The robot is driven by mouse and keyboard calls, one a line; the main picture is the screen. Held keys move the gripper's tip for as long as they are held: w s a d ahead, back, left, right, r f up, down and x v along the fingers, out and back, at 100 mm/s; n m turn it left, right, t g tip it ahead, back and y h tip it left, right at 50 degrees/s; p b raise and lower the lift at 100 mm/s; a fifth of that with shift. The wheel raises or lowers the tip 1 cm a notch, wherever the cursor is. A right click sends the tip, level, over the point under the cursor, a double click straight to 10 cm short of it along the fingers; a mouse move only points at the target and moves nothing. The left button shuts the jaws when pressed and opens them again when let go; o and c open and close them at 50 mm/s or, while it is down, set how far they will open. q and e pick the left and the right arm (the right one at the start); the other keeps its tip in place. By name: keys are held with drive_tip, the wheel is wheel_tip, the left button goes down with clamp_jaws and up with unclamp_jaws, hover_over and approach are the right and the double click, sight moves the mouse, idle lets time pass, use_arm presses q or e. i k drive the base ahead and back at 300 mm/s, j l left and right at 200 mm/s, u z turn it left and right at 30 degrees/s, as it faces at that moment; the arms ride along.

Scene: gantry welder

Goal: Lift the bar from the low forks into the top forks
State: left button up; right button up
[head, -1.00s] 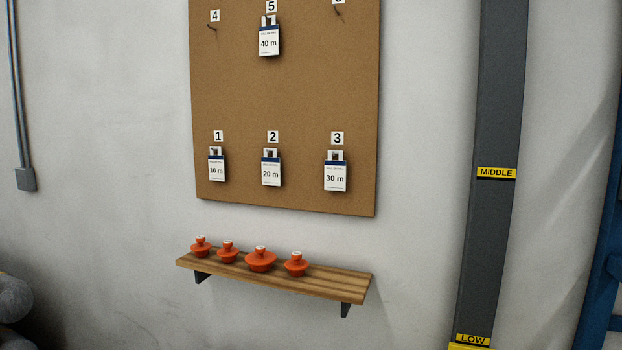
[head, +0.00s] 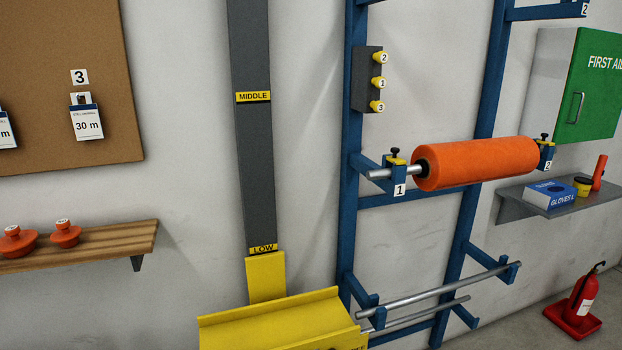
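A grey metal bar (head: 440,287) lies across the low forks of a blue rack. Its left end is at the left low fork (head: 370,305), beside the yellow tray, and its right end is at the right low fork (head: 508,270). A second grey bar (head: 425,314) shows just below and behind it. Higher up, forks labelled 1 (head: 397,176) and 2 (head: 546,155) hold another bar carrying an orange roll (head: 475,163). The blue rack (head: 352,130) runs out of the top of the view; only part of its upper beam shows. Neither of my grippers is in view.
A yellow tray (head: 270,322) on a grey column (head: 255,170) stands left of the rack at LOW. A first aid cabinet (head: 590,85) and a shelf (head: 560,200) with gloves are right. A fire extinguisher (head: 583,297) stands on the floor. A wooden shelf (head: 90,245) is left.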

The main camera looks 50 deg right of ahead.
sight(363, 314)
drive_tip(key=z, duration=2.4)
